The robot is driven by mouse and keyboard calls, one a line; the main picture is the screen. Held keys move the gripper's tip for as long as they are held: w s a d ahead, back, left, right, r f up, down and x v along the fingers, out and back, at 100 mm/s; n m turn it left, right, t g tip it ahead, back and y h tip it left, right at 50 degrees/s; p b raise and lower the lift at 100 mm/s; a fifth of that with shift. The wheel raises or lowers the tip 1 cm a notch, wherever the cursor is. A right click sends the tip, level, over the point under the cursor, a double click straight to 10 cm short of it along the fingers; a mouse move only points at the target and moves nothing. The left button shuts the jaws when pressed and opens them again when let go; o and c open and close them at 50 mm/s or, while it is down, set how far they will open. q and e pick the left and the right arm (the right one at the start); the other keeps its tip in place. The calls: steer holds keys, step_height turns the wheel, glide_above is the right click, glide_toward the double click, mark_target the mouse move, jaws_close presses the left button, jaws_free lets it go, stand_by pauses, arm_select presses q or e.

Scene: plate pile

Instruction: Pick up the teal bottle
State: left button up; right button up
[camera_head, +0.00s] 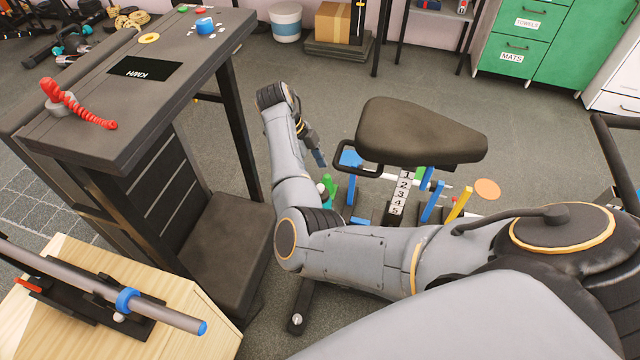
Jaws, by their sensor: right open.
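A small teal-green object that looks like the bottle (328,191) shows low down, just left of the blue-framed equipment. It is small and partly covered by my arm, so its full shape and what it stands on are unclear. My right arm crosses the view from the right and bends upward at the middle. Its gripper (319,157) hangs from the far end of the arm, pointing down. It is open and empty, above the teal object and apart from it in the picture. My left gripper is not in view.
A dark bench seat (418,130) overhangs the blue and yellow posts (432,203) on the right. A tall black table (75,135) with a padded step (228,240) stands on the left. A wooden box (75,258) carries a grey bar. Grey floor is clear behind the gripper.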

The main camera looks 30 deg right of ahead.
mark_target(323, 190)
steer(key=x, duration=0.3)
steer(key=shift+d+f, duration=0.15)
steer(key=shift+f, duration=0.35)
steer(key=x, duration=0.4)
steer(key=shift+w+f, duration=0.2)
steer(key=shift+f, duration=0.05)
steer(key=shift+s+f, duration=0.1)
steer(key=shift+f, duration=0.15)
steer(key=shift+c, duration=0.6)
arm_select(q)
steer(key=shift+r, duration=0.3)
arm_select(e)
jaws_close()
